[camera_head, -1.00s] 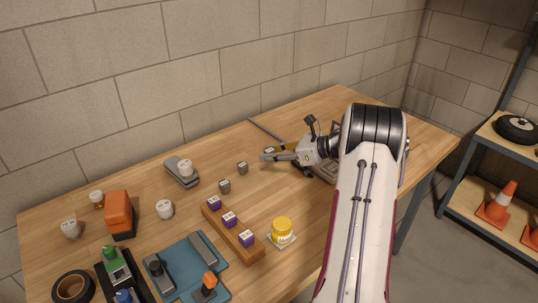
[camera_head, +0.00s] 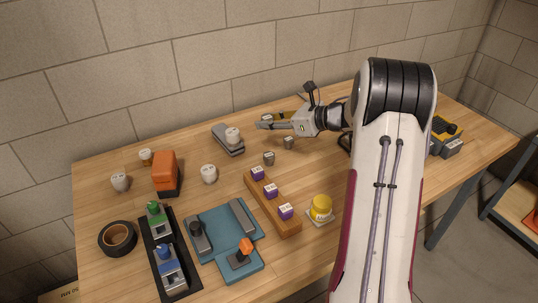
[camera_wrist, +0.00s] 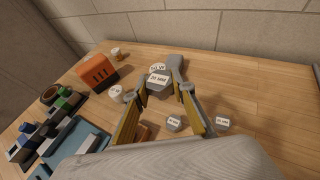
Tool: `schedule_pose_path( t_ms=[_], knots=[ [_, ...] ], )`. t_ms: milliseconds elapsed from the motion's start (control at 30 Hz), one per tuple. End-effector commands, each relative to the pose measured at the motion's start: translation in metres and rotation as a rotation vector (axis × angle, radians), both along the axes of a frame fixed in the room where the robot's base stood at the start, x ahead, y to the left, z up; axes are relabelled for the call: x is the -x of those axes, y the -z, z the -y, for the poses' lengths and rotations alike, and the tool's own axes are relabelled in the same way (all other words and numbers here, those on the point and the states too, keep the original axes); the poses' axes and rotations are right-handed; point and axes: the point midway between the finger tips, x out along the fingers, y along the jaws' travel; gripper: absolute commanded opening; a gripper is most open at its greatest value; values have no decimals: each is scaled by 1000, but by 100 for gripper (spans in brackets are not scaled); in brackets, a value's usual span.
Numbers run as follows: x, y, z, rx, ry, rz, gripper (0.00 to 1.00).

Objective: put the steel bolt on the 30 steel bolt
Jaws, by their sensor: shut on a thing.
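My gripper (camera_head: 264,122) is shut on a grey steel bolt (camera_wrist: 159,80), held between the fingertips above the table in the wrist view (camera_wrist: 164,92). Its top bears a white label with small print. Two more grey steel bolts stand upright on the table, one nearer (camera_head: 269,158) and one farther right (camera_head: 289,143). In the wrist view they are the left bolt (camera_wrist: 175,124) and the right bolt (camera_wrist: 222,124), both below and right of the held one. Their labels are too small to read surely, so I cannot tell which is the 30. The fingers mostly hide the held bolt in the head view.
An orange block (camera_head: 164,170), white knobs and a teal tray (camera_head: 212,222) lie left. Bare wood surrounds the standing bolts.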

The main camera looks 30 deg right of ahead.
Motion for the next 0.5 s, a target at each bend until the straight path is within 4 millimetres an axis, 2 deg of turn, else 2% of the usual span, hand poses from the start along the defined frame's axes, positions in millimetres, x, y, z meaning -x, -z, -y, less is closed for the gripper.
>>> schedule_pose_path(
  t_ms=[500],
  knots=[
    [-1, 7, 6, 3, 28, -9, 1]
  ],
)
